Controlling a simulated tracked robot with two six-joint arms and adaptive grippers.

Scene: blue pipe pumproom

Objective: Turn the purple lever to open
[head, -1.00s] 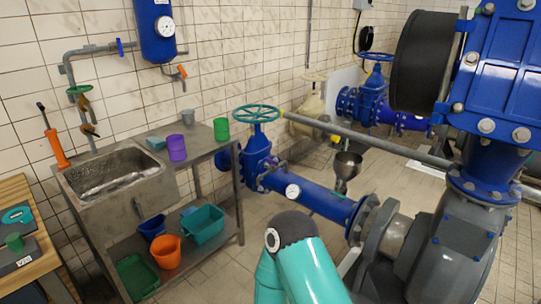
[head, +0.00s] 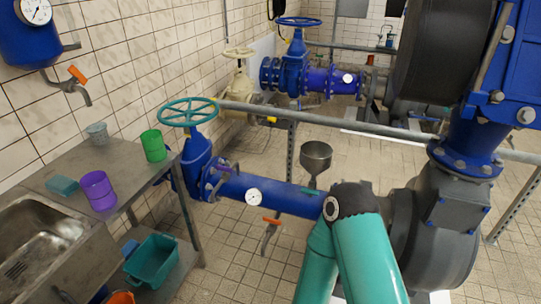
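The gate valve has a teal handwheel (head: 188,112). An orange-handled tap (head: 271,221) hangs below the blue pipe (head: 280,195), right of the purple piece. A teal link of my own arm rises at the bottom, right of centre, and covers part of the pipe. Neither gripper is in view.
A metal table (head: 95,155) with a purple cup (head: 98,191) and a green cup (head: 153,145) stands left, beside the sink (head: 40,245). A grey rail (head: 330,122) crosses above the pipe. A funnel (head: 316,156) stands behind it. Tiled floor shows below the pipe.

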